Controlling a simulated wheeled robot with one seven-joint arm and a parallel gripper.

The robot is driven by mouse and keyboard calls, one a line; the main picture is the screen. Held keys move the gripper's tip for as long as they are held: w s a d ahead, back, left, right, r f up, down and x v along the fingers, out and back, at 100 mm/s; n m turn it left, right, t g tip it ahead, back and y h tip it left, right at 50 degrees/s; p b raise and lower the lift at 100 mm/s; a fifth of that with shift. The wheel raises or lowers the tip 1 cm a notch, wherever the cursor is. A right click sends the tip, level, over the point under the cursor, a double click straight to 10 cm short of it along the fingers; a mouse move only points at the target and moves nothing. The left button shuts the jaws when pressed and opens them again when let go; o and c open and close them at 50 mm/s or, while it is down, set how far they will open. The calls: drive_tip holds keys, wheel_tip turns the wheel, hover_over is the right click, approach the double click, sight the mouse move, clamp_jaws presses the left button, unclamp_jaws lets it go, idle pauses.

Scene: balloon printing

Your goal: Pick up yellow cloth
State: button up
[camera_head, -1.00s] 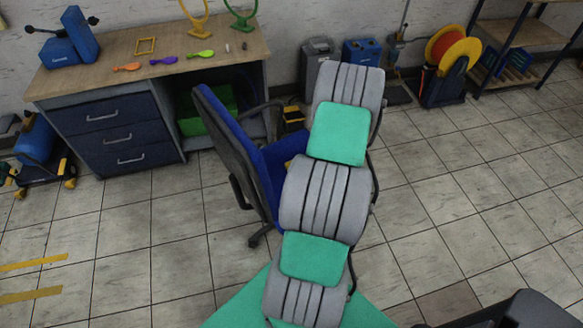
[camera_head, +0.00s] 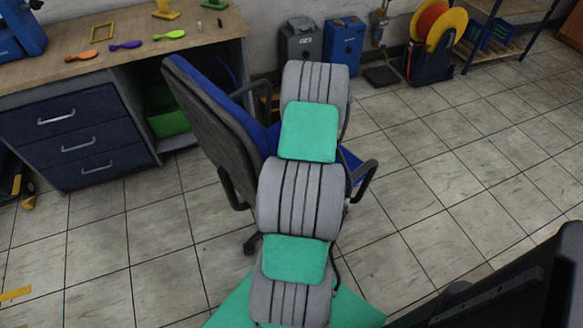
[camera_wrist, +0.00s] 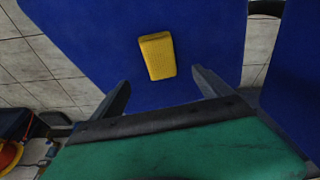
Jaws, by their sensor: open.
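In the wrist view a yellow cloth (camera_wrist: 157,55), a small ribbed rectangle, lies on a flat blue surface (camera_wrist: 100,45), which looks like the chair seat. My gripper (camera_wrist: 162,88) is open, with its dark fingers to the lower left and lower right of the cloth. Nothing is between the fingers, and the cloth is apart from them. In the head view my arm stretches over the blue office chair (camera_head: 205,115) and hides the cloth and my gripper.
A workbench (camera_head: 228,35) with drawers stands behind the chair at the left. Grey and blue bins (camera_head: 343,45) and an orange-yellow reel (camera_head: 437,30) stand at the back. A dark object (camera_head: 515,290) fills the lower right. The tiled floor at right is clear.

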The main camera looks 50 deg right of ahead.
drive_tip(key=x, duration=0.1)
drive_tip(key=b+x, duration=0.1)
drive_tip(key=x, duration=0.1)
drive_tip(key=shift+s+a+f+b, duration=0.1)
drive_tip(key=shift+s+f+b, duration=0.15)
drive_tip(key=shift+f+b, duration=0.15)
drive_tip(key=x, duration=0.7)
drive_tip(key=shift+w, duration=0.4)
drive_tip(key=c, duration=1.4)
drive_tip(key=shift+c, duration=0.2)
